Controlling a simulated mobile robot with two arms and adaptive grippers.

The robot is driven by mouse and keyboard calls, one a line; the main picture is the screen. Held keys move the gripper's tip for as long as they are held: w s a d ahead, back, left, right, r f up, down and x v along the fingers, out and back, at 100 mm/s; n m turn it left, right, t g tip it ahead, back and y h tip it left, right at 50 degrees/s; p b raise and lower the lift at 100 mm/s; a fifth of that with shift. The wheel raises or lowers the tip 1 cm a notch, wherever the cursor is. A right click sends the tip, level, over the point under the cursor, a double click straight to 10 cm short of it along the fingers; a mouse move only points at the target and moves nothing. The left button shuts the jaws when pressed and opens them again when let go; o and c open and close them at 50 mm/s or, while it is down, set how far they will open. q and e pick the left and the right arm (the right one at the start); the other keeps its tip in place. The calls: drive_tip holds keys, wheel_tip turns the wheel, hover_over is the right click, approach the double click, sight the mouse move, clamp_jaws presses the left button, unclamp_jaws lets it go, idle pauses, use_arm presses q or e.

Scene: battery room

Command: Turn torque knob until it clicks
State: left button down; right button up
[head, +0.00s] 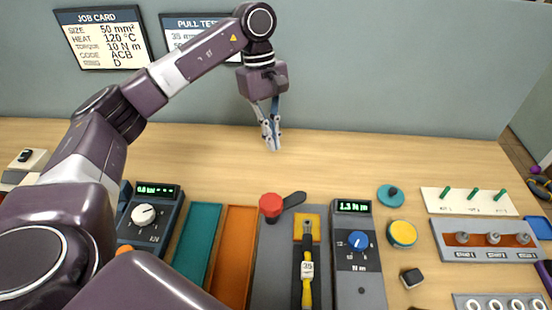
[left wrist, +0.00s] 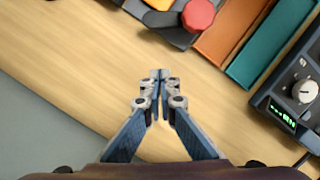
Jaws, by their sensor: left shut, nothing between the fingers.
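The torque unit (head: 359,285) is a dark grey box at the front, right of centre, in the head view. Its green display (head: 352,206) appears to read 1.3 N m. Its blue torque knob (head: 358,241) sits below the display on a dial with small marks. My left gripper (head: 272,147) hangs pointing down over the back of the table, well behind and left of the knob, touching nothing. In the left wrist view its fingers (left wrist: 160,74) are together with nothing between them. The torque knob is outside that view. My right gripper is not in view.
A second unit with a white knob (head: 143,214) stands left, beside teal (head: 198,240) and orange (head: 235,245) trays. A red-knobbed lever (head: 271,206) and yellow-handled tool (head: 307,270) lie left of the torque unit. The job card (head: 104,38) lists torque 10 N m. The table's back is clear.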

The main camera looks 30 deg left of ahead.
use_arm(q)
drive_tip(key=p+x, duration=0.2)
drive_tip(key=x, duration=0.6)
drive_tip(key=shift+s+d+f, duration=0.1)
drive_tip(key=shift+s, duration=0.05)
drive_tip(key=d, duration=0.1)
drive_tip(key=d+p, duration=0.1)
drive_tip(key=s+d+p, duration=0.1)
drive_tip(key=shift+s+f, duration=0.1)
drive_tip(key=shift+f, duration=0.3)
drive_tip(key=shift+s+d, duration=0.3)
drive_tip(key=shift+d, duration=0.15)
drive_tip(key=shift+f, duration=0.15)
drive_tip(key=shift+a, duration=0.1)
